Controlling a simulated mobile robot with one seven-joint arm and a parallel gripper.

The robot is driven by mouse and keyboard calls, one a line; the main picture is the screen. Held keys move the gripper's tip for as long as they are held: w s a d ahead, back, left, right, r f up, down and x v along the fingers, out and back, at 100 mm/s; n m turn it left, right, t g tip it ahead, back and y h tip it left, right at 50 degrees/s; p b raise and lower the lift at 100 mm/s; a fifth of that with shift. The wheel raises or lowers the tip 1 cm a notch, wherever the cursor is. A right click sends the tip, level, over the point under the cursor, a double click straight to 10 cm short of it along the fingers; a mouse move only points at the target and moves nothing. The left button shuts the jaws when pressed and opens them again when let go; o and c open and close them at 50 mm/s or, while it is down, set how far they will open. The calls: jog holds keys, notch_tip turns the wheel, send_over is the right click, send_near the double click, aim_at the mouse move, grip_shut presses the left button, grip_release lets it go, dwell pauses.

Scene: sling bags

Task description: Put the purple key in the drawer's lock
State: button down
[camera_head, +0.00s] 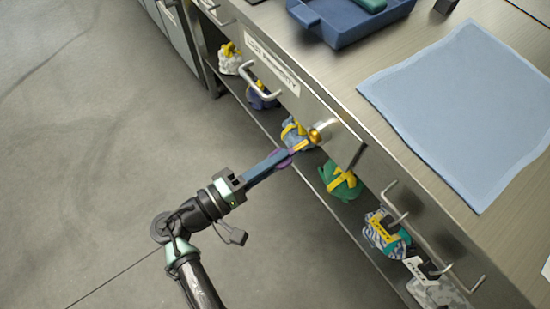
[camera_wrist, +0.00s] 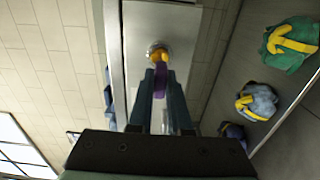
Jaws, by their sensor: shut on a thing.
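The purple key (camera_wrist: 160,82) is between my gripper's fingers, and its purple part also shows in the head view (camera_head: 284,158). My gripper (camera_head: 286,156) is shut on it; its fingertips also show in the wrist view (camera_wrist: 161,74). A golden part continues from the key to the round lock (camera_head: 317,134) on the front of the drawer (camera_head: 297,98). The lock also shows in the wrist view (camera_wrist: 157,48). The key lines up with the lock and its tip appears to meet it. I cannot tell how far in it is. The drawer looks shut.
The drawer has a bar handle (camera_head: 261,93) and a label. Below it, a shelf holds several tied bags, including a green one (camera_head: 340,182) and a blue one (camera_head: 298,135). A blue tray (camera_head: 345,32) and light blue mat (camera_head: 455,105) lie on the counter. The floor at left is clear.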

aim_at(291, 152)
jog(key=shift+x, duration=1.95)
jog(key=c, duration=0.8)
grip_release()
jog(key=v, duration=1.3)
jog(key=shift+d, duration=0.1)
